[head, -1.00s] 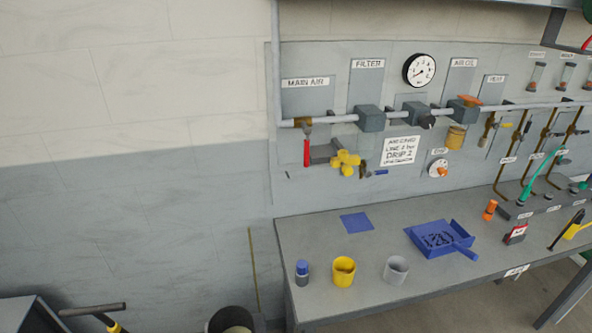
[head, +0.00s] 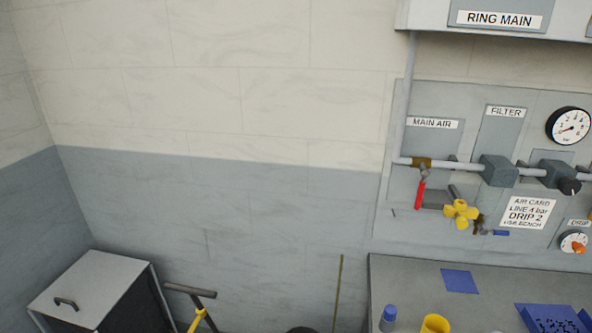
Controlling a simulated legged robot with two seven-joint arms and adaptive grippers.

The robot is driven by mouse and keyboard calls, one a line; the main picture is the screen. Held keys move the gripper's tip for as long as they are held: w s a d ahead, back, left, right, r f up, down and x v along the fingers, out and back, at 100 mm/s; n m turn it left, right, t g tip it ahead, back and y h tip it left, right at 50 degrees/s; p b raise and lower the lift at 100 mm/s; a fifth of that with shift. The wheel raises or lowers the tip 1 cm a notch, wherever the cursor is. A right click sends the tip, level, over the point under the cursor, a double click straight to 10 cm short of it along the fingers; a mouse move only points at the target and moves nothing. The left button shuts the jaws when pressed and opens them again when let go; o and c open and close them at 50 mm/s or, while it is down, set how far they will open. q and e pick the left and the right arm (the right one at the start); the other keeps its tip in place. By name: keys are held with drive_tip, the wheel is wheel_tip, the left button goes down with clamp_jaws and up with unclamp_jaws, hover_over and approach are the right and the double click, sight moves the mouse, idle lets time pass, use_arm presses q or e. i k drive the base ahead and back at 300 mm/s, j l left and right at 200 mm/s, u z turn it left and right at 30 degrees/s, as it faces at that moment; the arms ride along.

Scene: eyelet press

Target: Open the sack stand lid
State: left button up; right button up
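A grey box with dark sides stands at the lower left against the wall; it looks like the sack stand (head: 140,306). Its flat light grey lid (head: 97,285) lies shut on top. A small dark bar handle (head: 66,303) is fixed near the lid's left front edge. The lower part of the stand is cut off by the picture's bottom edge. Neither of my grippers shows.
A grey T-handle on a yellow shaft (head: 200,318) stands just right of the stand. A dark round rim (head: 302,330) barely shows at the bottom. The grey bench (head: 400,275) is at the right, below the panel with the red-handled valve (head: 420,192).

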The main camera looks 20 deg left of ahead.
sight(84, 295)
drive_tip(key=u, duration=2.05)
drive_tip(key=i+j, duration=0.5)
